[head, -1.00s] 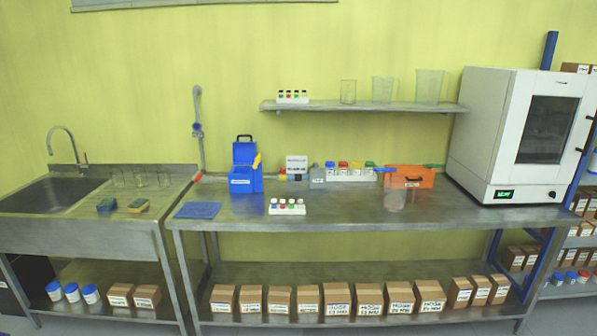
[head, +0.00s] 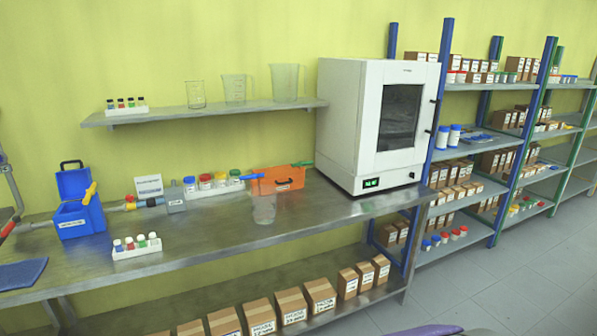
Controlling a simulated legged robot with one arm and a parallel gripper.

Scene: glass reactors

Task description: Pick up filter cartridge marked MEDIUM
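No filter cartridge marked MEDIUM can be made out in the head view, and most labels are too small to read. Jars with coloured lids (head: 205,181) stand in a white rack at the back of the steel bench (head: 210,235). Blue and white cylindrical containers (head: 454,136) stand on a shelf unit at the right. Small blue- and red-topped containers (head: 445,239) stand lower on that unit. My gripper is not in view.
A white oven (head: 376,125) stands at the bench's right end. An orange box (head: 277,180), a clear beaker (head: 264,208) and a blue case (head: 78,203) are on the bench. Cardboard boxes line the lower shelf. The grey floor (head: 500,285) is clear at right.

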